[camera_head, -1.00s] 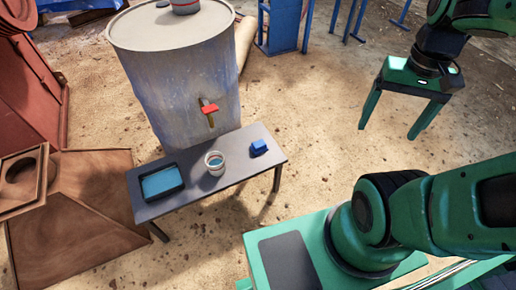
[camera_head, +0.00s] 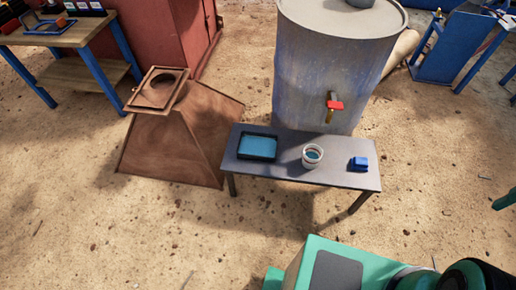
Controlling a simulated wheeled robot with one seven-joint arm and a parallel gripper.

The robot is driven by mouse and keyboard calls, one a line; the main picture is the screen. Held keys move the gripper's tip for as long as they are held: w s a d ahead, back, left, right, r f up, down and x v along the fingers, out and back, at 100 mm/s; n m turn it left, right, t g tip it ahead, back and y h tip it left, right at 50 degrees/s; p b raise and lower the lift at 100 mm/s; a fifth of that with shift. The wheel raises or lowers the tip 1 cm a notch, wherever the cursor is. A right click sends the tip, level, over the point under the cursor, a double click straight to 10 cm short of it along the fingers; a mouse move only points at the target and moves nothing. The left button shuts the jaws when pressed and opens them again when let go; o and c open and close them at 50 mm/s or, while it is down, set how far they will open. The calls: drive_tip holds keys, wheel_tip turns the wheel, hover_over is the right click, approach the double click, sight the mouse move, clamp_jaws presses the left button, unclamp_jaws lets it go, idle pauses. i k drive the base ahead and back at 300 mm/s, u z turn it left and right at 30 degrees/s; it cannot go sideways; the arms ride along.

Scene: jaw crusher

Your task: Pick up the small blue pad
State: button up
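The small blue pad (camera_head: 359,163) looks like a small, thick blue block. It lies near the right end of a low dark grey table (camera_head: 285,172). Nothing is touching it from above. Of my gripper, only a green piece, seemingly a finger (camera_head: 505,198), shows at the right edge, well to the right of the pad and apart from it. The rest of the gripper is out of the picture, so its opening cannot be seen.
On the same table stand a white cup (camera_head: 313,156) with blue contents and a dark tray (camera_head: 258,147) with a teal surface inside. A large metal drum (camera_head: 325,75) with a red-handled tap stands right behind. A rusty hopper (camera_head: 175,135) is at left.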

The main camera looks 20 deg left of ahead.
sight(361, 163)
drive_tip(key=k, duration=0.6)
drive_tip(key=z, duration=0.55)
drive_tip(key=i, duration=1.45)
drive_tip(key=u, duration=0.35)
